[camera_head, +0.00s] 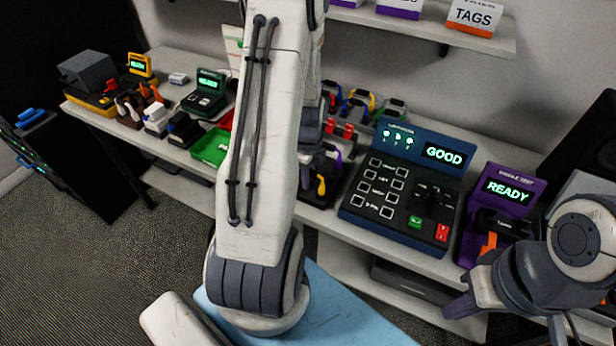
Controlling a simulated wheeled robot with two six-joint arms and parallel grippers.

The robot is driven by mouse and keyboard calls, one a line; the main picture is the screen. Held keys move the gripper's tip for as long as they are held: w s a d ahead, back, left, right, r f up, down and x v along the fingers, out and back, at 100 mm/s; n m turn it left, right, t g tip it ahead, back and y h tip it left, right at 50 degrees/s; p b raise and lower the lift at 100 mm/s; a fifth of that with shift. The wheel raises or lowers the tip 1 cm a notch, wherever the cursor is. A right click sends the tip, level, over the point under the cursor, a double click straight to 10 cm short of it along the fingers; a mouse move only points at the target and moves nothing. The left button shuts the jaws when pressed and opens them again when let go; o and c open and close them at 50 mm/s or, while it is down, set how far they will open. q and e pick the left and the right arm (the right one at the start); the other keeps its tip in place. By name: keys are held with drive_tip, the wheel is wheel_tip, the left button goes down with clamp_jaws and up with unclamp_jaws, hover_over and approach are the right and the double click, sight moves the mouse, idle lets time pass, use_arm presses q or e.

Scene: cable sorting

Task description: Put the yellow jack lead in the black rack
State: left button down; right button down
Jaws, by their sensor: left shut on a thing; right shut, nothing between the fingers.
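My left arm crosses the middle of the view and hides much of the bench. My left gripper (308,172) shows only in part at the arm's right edge, low over the bench. It is shut, and a yellow curved piece, which looks like the yellow jack lead (321,185), shows right at its fingers. A dark rack (333,190) stands there too, with a purple piece by it. I cannot tell whether the lead touches the rack. My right gripper (462,306) is shut and empty at the lower right, in front of the bench.
A blue tester (400,185) reading GOOD and a purple unit (495,205) reading READY stand on the right. Coloured coiled leads (360,103) lie behind the rack. A green tray (210,147) and several small devices are on the left. A shelf (425,27) overhangs the back.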

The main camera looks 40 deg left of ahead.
use_arm(q)
drive_tip(key=shift+f, duration=0.45)
idle(0.8)
drive_tip(key=shift+c, duration=0.6)
unclamp_jaws()
drive_tip(key=shift+r, duration=0.1)
drive_tip(key=shift+r+p, duration=3.3)
drive_tip(key=shift+r, duration=0.7)
